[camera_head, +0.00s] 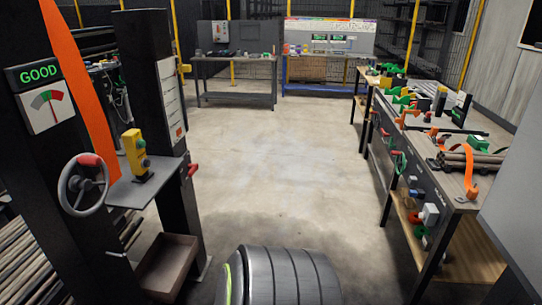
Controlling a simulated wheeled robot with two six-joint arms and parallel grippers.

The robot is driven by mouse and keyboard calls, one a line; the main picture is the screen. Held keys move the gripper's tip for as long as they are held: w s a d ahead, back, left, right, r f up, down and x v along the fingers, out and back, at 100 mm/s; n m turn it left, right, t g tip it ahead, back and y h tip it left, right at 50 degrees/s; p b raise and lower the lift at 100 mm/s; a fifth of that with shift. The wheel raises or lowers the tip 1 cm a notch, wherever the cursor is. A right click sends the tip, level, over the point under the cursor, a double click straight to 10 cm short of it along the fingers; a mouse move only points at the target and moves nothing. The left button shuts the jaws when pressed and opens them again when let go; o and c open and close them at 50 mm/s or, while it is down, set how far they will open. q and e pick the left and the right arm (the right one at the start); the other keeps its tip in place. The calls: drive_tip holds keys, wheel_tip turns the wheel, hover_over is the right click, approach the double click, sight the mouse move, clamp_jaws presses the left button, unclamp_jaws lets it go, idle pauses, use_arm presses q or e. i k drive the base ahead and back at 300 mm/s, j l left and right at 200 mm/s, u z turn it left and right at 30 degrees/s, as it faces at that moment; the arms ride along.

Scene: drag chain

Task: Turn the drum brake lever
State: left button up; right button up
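No part is plainly marked as the drum brake lever. A small red-handled lever (192,170) sticks out from the side of a dark post at the left. A grey handwheel (83,185) with a red knob is mounted on the dark stand nearer to me, under a green "GOOD" display (38,73) and a dial gauge (46,105). I cannot tell whether the lever or the handwheel belongs to a drum brake. Neither of my grippers shows in the head view.
A yellow control box (136,155) stands on a grey shelf between the posts, with an open brown bin (167,265) below. A long workbench (440,150) with clamps and tools runs along the right. Open concrete floor (285,160) lies between, with benches at the back.

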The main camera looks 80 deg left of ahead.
sight(194, 167)
drive_tip(key=u, duration=3.35)
